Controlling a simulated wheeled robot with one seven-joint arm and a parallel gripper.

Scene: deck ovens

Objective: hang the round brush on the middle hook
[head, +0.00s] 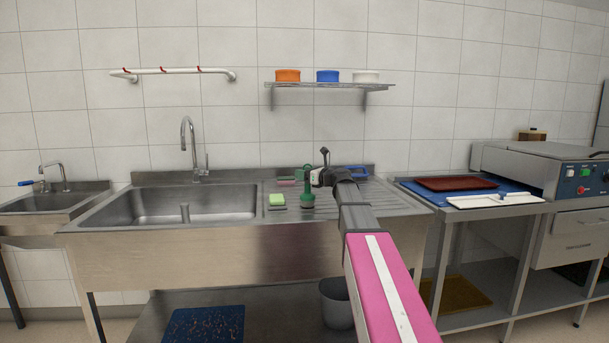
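A white rail (180,72) is fixed to the tiled wall above the large sink at the upper left. It carries three small red hooks, and the middle hook (163,70) has nothing hanging on it. A dark green item with a round base (307,201), which may be the round brush, stands on the ribbed drainboard. A lighter green ring-like piece (304,169) shows just above it. My gripper (316,178) is over the drainboard, very close to these green parts. Its fingers are too small and partly hidden, so I cannot tell if they touch or hold anything.
A green-yellow sponge (277,199) lies left of the green item. A blue item (358,172) lies behind my arm. The sink (190,205) has a tall faucet (187,145). A shelf (330,84) with three tubs juts out right of the rail.

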